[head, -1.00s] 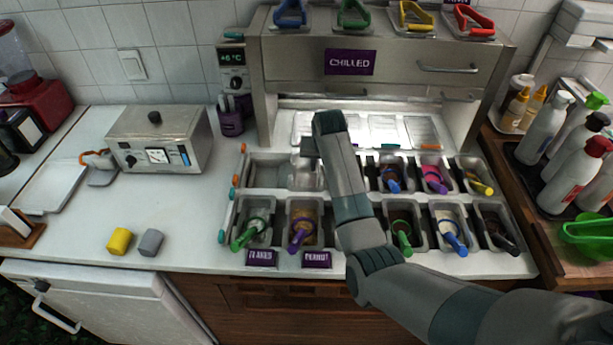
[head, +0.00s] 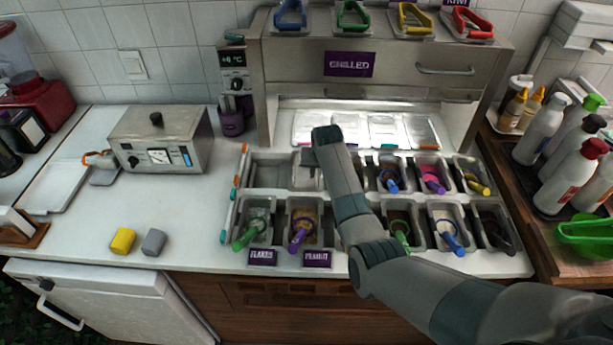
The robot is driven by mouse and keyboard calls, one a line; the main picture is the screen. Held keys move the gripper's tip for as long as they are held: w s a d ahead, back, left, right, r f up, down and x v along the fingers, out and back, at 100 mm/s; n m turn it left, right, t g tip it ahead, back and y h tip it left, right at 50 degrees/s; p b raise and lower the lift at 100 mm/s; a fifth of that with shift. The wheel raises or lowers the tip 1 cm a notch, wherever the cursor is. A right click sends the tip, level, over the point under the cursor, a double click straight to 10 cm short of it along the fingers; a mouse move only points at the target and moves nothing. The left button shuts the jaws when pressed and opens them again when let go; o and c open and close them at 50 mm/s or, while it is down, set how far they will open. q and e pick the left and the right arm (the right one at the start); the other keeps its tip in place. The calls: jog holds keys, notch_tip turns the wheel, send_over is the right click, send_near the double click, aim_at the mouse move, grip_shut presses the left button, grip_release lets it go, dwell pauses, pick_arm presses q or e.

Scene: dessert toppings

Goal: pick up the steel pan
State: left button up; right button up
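Steel pans sit in two rows in the counter's topping rail. At the back left of the rail is an empty-looking bay or steel pan (head: 272,173); I cannot tell which. My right arm reaches in from the lower right, over the middle of the rail. Its gripper (head: 308,160) points down at the back row, just right of that bay. The wrist and forearm hide most of the gripper and the pans under it. I cannot tell whether its fingers are open or touch a pan. My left gripper is out of view.
Pans with coloured-handled scoops stand around the arm, such as a green scoop (head: 249,234) and a purple scoop (head: 301,235). The chilled cabinet (head: 400,85) rises behind. Bottles (head: 573,163) crowd the right. The counter left of the rail (head: 195,215) is mostly clear.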

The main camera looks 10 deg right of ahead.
jog(key=shift+c, duration=0.7)
grip_shut()
dwell(1.1)
